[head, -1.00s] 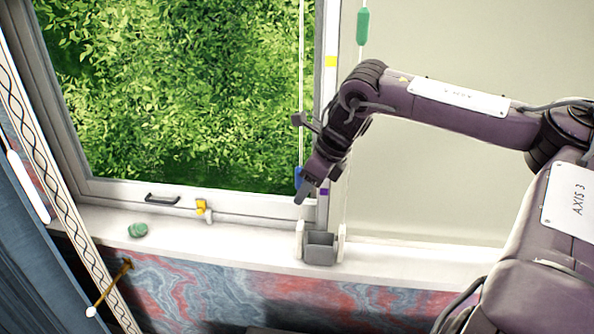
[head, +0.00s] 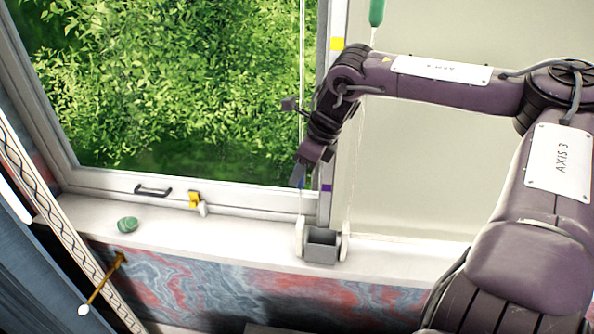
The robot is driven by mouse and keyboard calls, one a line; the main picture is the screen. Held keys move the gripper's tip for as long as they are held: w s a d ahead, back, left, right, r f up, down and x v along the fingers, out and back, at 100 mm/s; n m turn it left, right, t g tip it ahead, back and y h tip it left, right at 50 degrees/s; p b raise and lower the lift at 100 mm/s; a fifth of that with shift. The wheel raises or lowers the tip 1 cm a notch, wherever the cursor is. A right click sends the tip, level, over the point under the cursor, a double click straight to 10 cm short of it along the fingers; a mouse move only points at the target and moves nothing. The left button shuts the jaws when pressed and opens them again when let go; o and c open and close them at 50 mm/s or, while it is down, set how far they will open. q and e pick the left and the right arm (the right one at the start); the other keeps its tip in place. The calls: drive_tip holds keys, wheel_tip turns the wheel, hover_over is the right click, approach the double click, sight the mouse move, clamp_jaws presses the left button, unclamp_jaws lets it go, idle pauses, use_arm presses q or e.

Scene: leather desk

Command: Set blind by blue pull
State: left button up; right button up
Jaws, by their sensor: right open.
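The blue pull (head: 302,182) hangs on a thin cord in front of the window frame's right side. Only a small part of it shows, beside my right gripper's fingers. My right gripper (head: 299,174) is open and points down at the pull; I cannot tell whether the pull lies between the fingers or whether they touch it. A green pull (head: 377,12) hangs on another cord at the top, partly cut off. A yellow mark (head: 337,44) and a purple mark (head: 327,188) are on the window frame. My left gripper is out of view.
A grey box (head: 320,245) with white round sides stands on the white sill (head: 240,230) below the cords. A green stone-like object (head: 127,224) lies on the sill. A dark handle (head: 152,191) and a yellow latch (head: 194,199) are on the lower frame.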

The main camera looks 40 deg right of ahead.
drive_tip(key=shift+x, duration=1.35)
clamp_jaws()
